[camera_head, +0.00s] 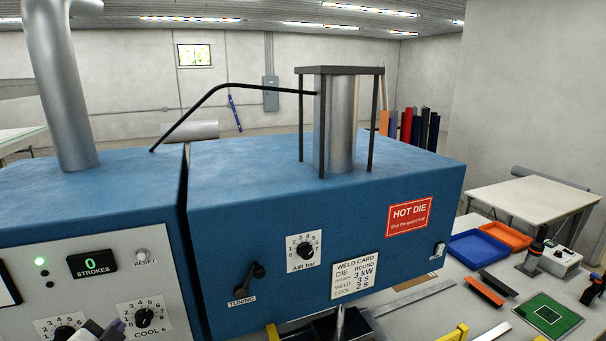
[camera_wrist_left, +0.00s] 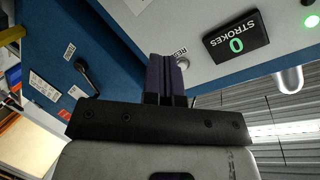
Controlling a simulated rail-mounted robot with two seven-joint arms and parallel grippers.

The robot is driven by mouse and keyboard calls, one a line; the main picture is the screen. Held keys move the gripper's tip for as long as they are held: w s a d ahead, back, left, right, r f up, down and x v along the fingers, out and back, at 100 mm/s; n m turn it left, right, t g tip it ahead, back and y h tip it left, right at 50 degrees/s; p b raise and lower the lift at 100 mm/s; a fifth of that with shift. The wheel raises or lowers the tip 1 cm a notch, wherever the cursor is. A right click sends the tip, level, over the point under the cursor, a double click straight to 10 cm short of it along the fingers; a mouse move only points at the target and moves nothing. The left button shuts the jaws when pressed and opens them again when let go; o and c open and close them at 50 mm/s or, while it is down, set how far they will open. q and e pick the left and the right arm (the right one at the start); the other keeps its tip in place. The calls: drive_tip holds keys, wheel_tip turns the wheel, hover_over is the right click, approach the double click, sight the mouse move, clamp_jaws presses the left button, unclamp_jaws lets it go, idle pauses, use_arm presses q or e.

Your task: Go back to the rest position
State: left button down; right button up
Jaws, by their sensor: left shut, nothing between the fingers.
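My left gripper (camera_head: 118,327) shows at the bottom left of the head view, in front of the blue machine's grey control panel (camera_head: 160,262). It is close to the COOL dial (camera_head: 144,318). In the left wrist view its two dark purple fingers (camera_wrist_left: 166,72) are shut together with nothing between them. The fingertips point at the panel near the RESET button (camera_wrist_left: 182,62); I cannot tell whether they touch it. The STROKES display (camera_wrist_left: 237,45) reads 0, with a lit green lamp (camera_wrist_left: 311,21) beside it. My right gripper is not in view.
The blue welder head (camera_head: 320,215) with a HOT DIE sign (camera_head: 409,216) fills the middle. At right, the table holds a blue tray (camera_head: 478,249), an orange tray (camera_head: 507,236) and a green board (camera_head: 548,315).

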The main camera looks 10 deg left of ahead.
use_arm(q)
drive_tip(key=s+d+f+n+g+h+p, duration=0.1)
drive_tip(key=s+d+f+g, duration=0.4)
drive_tip(key=s+f, duration=0.9)
drive_tip(key=s+d+f+n+g+h+p, duration=0.2)
drive_tip(key=s+d+f+n+g+h, duration=0.1)
drive_tip(key=s+d+f, duration=0.9)
drive_tip(key=s+f+g+h, duration=0.1)
drive_tip(key=s+f+g, duration=0.1)
drive_tip(key=s, duration=0.2)
drive_tip(key=shift+s+f, duration=0.2)
drive_tip(key=shift+f, duration=0.05)
